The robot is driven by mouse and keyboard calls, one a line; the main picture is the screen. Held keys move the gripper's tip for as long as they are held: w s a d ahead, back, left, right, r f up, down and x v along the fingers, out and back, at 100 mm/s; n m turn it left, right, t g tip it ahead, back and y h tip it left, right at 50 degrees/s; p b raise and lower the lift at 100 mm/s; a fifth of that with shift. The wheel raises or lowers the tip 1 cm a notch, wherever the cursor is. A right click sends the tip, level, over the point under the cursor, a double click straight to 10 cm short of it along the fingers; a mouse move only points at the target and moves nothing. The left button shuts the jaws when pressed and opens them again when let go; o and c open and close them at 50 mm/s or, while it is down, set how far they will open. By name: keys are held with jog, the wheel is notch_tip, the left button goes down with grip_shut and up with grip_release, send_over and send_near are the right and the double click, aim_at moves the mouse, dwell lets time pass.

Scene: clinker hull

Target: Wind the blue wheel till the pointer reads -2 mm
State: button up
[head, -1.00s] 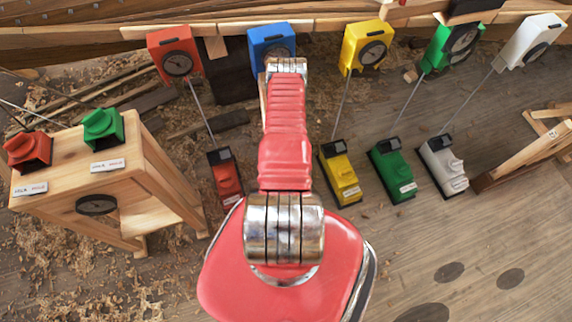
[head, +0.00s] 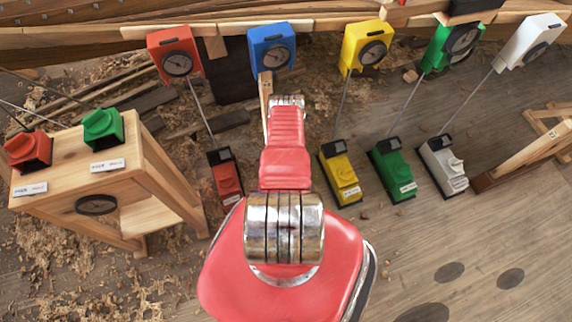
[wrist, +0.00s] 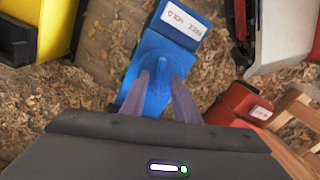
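The blue gauge (head: 271,48) hangs on the plank at the back, with a round dial on its front. Its pointer is too small to read. In the wrist view the blue wheel (wrist: 153,72) shows as a blue knob with a raised grip bar, on a blue housing with a white label (wrist: 186,20). My gripper (wrist: 160,78) is over the wheel with its fingers apart, one each side of the bar. I cannot tell whether they touch it. In the head view my red arm hides the blue wheel and my gripper.
Red (head: 226,178), yellow (head: 341,174), green (head: 393,170) and white (head: 444,167) wheel boxes stand on the floor, with rods up to matching gauges. A wooden stand (head: 150,185) at left carries red and green boxes. The floor at lower right is clear.

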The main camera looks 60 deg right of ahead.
jog(key=shift+f, duration=0.45)
jog(key=shift+c, duration=0.3)
